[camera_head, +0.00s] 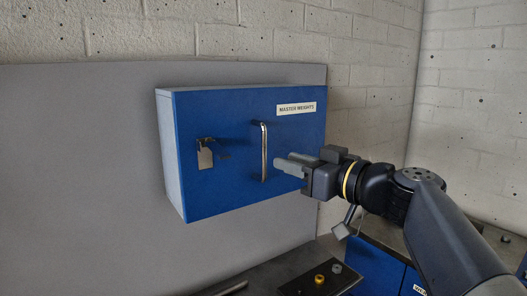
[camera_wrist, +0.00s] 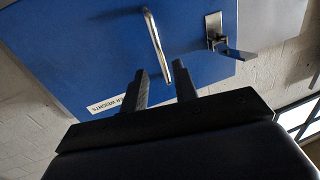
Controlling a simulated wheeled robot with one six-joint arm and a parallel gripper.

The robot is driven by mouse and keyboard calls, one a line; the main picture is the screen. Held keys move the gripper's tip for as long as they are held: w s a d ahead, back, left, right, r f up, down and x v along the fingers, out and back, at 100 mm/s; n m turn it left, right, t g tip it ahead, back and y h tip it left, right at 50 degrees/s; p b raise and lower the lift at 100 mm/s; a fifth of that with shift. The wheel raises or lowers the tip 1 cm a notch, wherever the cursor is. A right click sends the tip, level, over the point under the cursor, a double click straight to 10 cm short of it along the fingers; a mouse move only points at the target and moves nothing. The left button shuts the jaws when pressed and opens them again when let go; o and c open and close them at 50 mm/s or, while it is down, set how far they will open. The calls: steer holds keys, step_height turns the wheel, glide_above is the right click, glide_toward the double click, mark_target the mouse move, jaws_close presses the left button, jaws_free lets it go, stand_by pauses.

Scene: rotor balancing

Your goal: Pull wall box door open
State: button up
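The wall box (camera_head: 178,150) hangs on a grey panel. Its blue door (camera_head: 230,120) is shut and bears a "MASTER WEIGHTS" label (camera_head: 296,108). A metal bar handle (camera_head: 264,152) stands upright on the door, and a metal latch (camera_head: 205,154) sits to its left. My gripper (camera_head: 287,165) is just right of the handle, its fingers pointing at it. In the wrist view, the fingers (camera_wrist: 160,85) are apart with nothing between them. The handle (camera_wrist: 157,44) lies beyond the fingertips, and the latch (camera_wrist: 214,32) is off to the right.
A bench below holds a dark plate (camera_head: 318,281) with a small yellow part (camera_head: 319,279) and a grey part (camera_head: 336,268). A rod (camera_head: 231,288) lies at the bench's front. Blue cabinets (camera_head: 377,270) stand below right. The space before the door's left half is clear.

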mark_target(264, 175)
steer(key=p+x, duration=0.2)
steer(key=x, duration=0.6)
steer(key=shift+f, duration=0.1)
steer(key=shift+c, duration=0.6)
jaws_close()
